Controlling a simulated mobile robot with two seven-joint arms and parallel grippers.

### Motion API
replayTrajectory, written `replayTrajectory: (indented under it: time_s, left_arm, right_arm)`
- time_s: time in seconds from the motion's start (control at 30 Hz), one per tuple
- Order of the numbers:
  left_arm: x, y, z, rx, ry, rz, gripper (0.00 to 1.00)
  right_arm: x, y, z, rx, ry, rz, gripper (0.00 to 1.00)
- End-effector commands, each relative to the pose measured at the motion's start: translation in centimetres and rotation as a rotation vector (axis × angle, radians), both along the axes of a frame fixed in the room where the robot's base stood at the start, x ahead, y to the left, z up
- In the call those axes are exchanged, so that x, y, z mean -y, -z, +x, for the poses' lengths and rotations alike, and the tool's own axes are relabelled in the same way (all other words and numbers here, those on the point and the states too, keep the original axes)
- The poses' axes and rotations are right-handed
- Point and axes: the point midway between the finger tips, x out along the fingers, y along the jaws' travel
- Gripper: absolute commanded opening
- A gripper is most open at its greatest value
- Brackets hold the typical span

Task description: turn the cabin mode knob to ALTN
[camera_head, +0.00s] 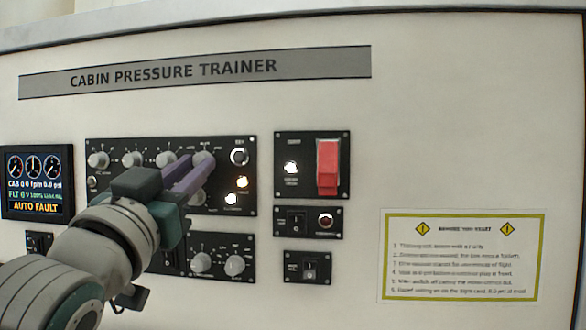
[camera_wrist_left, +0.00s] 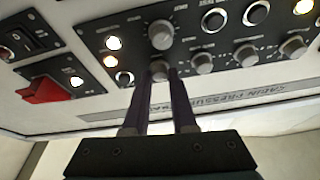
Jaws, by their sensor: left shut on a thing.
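The cabin mode knob, as I take it, is the grey knob (camera_head: 203,159) at the right end of the top row on the large black panel (camera_head: 222,144). The lettering round it is too small to read surely, and its pointer is hidden. My left gripper (camera_head: 204,166) reaches in from the lower left, its purple fingers closed on this knob. In the left wrist view, the fingertips (camera_wrist_left: 161,76) stand on either side of the knob (camera_wrist_left: 159,69). A larger grey knob (camera_wrist_left: 161,34) is just beyond them, apart from the fingers. My right gripper is not in view.
Several other grey knobs (camera_head: 132,160) are in the same row. Two lit lamps (camera_head: 236,191) are close on the right. A red guarded switch (camera_head: 327,167) stands farther right. The screen (camera_head: 38,182) at left reads AUTO FAULT. A yellow-edged notice (camera_head: 461,255) is lower right.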

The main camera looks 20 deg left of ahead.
Motion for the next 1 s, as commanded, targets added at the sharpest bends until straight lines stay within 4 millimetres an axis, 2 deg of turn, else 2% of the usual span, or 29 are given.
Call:
replayTrajectory:
  time_s: [0.37,1.0]
  left_arm:
    - [-0.1,-0.1,0.0,-0.035,0.001,0.141,0.00]
    - [-0.6,-0.5,-0.2,-0.160,0.001,0.662,0.00]
  right_arm:
    - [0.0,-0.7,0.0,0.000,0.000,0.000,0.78]
    - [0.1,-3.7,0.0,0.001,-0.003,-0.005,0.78]
